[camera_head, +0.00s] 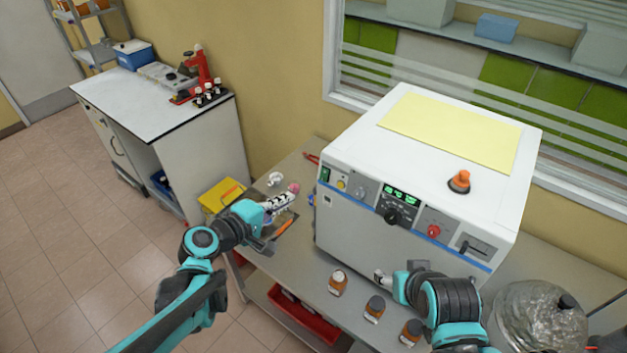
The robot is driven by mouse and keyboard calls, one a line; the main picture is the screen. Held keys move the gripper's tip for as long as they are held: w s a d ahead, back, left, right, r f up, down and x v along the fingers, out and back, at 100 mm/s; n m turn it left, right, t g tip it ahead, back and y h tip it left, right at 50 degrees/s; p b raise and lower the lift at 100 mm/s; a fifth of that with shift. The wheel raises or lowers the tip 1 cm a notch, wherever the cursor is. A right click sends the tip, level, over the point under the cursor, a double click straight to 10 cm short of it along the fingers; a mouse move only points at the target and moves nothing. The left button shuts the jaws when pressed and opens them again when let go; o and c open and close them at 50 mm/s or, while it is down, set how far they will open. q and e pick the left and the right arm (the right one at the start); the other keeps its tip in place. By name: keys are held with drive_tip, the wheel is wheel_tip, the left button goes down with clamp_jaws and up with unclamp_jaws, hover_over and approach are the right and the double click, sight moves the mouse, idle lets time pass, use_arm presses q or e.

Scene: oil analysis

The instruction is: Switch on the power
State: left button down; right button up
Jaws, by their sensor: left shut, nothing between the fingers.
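A large white machine (405,265) stands on the grey bench. Its front panel has a green switch (326,174) at the left end, a yellow button (341,184), a lit green display (400,196), a black knob (392,216) and a red knob (433,231). Which of these is the power control is not clear. My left gripper (268,242) is shut and empty over the bench's left part, left of the machine and apart from the panel. My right gripper (386,278) is close to the machine's lower front; its fingers are too small to judge.
Several brown bottles (338,283) stand along the bench front. A yellow box (221,195) and small items lie near my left gripper. A red tray (305,316) sits below. A white side table (150,100) stands at the back left.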

sight(324, 175)
use_arm(q)
drive_tip(key=x, duration=1.4)
drive_tip(key=shift+w+b, duration=0.1)
drive_tip(key=shift+b, duration=0.3)
drive_tip(key=shift+w+d+f+b, duration=0.1)
drive_tip(key=shift+w+f+b, duration=0.1)
drive_tip(key=shift+b, duration=0.25)
drive_tip(key=shift+r, duration=0.15)
drive_tip(key=shift+r+p, duration=0.55)
drive_tip(key=shift+r, duration=0.15)
